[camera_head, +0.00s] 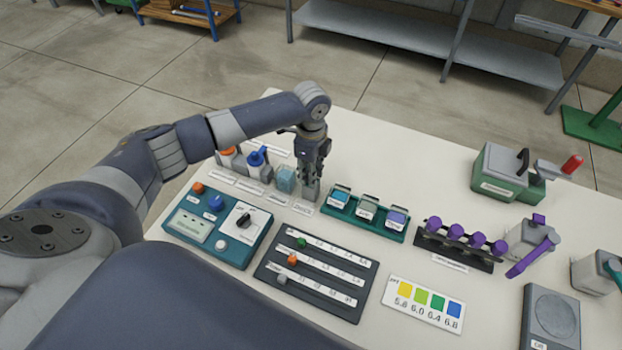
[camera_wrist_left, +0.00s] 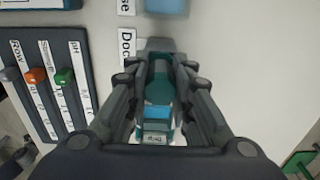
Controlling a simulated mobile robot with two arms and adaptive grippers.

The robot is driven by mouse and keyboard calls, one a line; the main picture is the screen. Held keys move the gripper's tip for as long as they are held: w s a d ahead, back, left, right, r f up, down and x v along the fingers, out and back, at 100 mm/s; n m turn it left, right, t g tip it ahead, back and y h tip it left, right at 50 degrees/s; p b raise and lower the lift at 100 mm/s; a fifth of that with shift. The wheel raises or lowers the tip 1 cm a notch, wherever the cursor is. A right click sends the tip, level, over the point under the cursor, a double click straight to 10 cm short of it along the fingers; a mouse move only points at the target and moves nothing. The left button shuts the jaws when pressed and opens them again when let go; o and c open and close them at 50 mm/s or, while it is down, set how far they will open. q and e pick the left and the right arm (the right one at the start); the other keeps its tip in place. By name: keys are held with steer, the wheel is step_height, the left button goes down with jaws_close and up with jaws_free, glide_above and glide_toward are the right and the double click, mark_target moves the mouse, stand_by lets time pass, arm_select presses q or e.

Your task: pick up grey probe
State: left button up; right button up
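My left gripper (camera_head: 313,178) points down over a small grey block (camera_head: 308,192) behind the dark slotted board in the head view. In the left wrist view its fingers (camera_wrist_left: 161,62) stand a little apart, with a rounded teal shape (camera_wrist_left: 160,90) showing between them. A label reading "Doc" (camera_wrist_left: 126,48) lies beside them. The grey probe cannot be made out clearly; the fingers cover that spot, and whether they touch anything there is hidden. My right gripper is in neither view.
A teal rack (camera_head: 338,212) with several small containers stands just right of the gripper. A blue cup (camera_head: 286,179) and capped bottles stand close on its left. A meter box (camera_head: 190,229) and slotted board (camera_head: 330,296) lie nearer. The white tabletop behind the rack is clear.

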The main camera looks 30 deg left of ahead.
arm_select(q)
jaws_close()
steer(key=shift+r, duration=0.2)
step_height(320, 180, up, 8)
steer(key=shift+r+b, duration=0.25)
steer(key=shift+b, duration=0.7)
step_height(320, 180, up, 2)
steer(key=shift+r+p, duration=0.1)
steer(key=shift+p, duration=0.45)
steer(key=shift+r+p, duration=0.25)
steer(key=shift+p, duration=0.35)
